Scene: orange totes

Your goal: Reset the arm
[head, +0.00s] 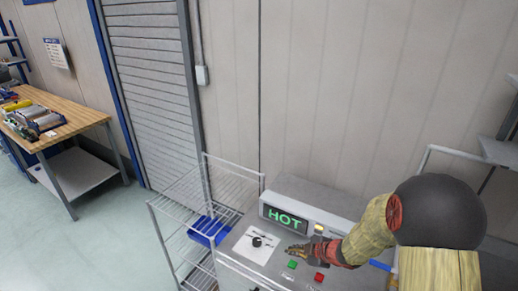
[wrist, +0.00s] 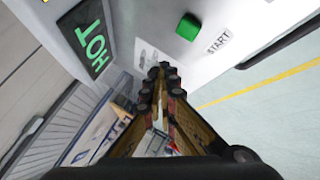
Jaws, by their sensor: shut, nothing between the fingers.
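My gripper (head: 297,252) is at the end of my arm, over the front panel of a grey machine (head: 338,217). In the wrist view my gripper (wrist: 160,72) has its fingers together, with nothing between them. It is close to the panel; I cannot tell whether it touches. A green button (wrist: 188,26) marked START is just above and right of the fingertips in the wrist view. In the head view the green button (head: 292,264) and a red button (head: 319,277) are beside the gripper. A black knob (head: 257,241) is on a white plate to its left.
The machine's display (head: 285,219) reads HOT in green. A wire rack (head: 182,207) with a blue bin (head: 209,231) stands left of the machine. A wooden workbench (head: 62,120) with several items is at far left. The floor (head: 108,235) between is clear. A wall stands behind.

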